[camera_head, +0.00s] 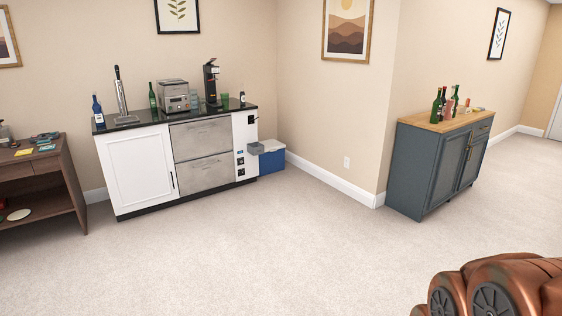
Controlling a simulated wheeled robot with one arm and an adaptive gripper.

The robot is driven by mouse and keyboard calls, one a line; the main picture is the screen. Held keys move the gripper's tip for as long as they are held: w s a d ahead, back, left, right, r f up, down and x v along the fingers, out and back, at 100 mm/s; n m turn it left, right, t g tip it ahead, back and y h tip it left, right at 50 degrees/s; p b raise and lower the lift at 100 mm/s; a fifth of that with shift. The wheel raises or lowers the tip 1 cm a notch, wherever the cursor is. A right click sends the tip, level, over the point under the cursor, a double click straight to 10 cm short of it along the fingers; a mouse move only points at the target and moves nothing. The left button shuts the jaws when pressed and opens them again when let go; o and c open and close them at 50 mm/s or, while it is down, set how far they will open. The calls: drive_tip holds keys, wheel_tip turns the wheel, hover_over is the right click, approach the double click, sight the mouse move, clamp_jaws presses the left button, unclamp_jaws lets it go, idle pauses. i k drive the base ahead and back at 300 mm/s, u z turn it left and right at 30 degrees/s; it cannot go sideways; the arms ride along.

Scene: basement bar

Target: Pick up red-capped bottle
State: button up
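Several bottles stand close together on the wooden top of the blue-grey cabinet (402,160) at the right. Dark green bottles (437,108) are at the left of this group, and a small reddish item (467,105) is at its right. They are too small to tell which has a red cap. A blue bottle (97,111) and a green bottle (152,97) stand on the bar counter at the left, and no red cap is clear on them. Copper-coloured parts of my arm show at the lower right; my gripper is not in view.
The white bar counter (137,170) carries a tap, a steel machine (174,96) and a coffee maker (211,84). A blue cooler (271,157) sits beside it. A brown desk (64,180) is at the far left. The carpet between is clear; a wall corner juts out by the cabinet.

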sight(242, 100)
drive_tip(key=i, duration=2.2)
drive_tip(key=u, duration=0.2)
drive_tip(key=i, duration=2)
drive_tip(key=u, duration=0.35)
drive_tip(key=i, duration=1.55)
drive_tip(key=u, duration=0.15)
